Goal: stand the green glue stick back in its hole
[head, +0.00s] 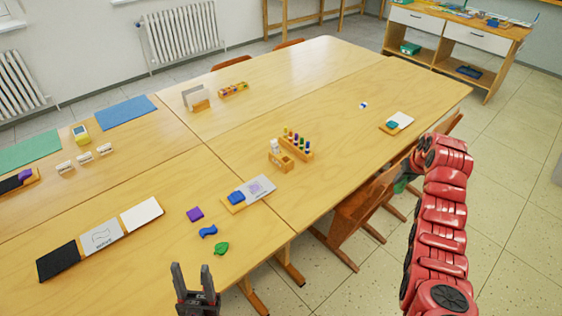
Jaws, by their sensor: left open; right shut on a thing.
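A small wooden block (281,161) with square openings stands near the middle of the table, and a white item stands upright in its left part. Next to it is a wooden rack (300,150) with several upright sticks with coloured tops. My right gripper (403,182) is at the end of the red arm, beyond the table's right edge. It is shut on a dark green thing that is too small and covered to identify surely as the glue stick.
A blue block on a grey-and-white card tray (260,187), a purple piece (195,214), a blue piece (208,231) and a green leaf shape (221,248) lie nearer me. A teal piece (391,125) lies at right. An orange chair (362,212) stands below the right edge.

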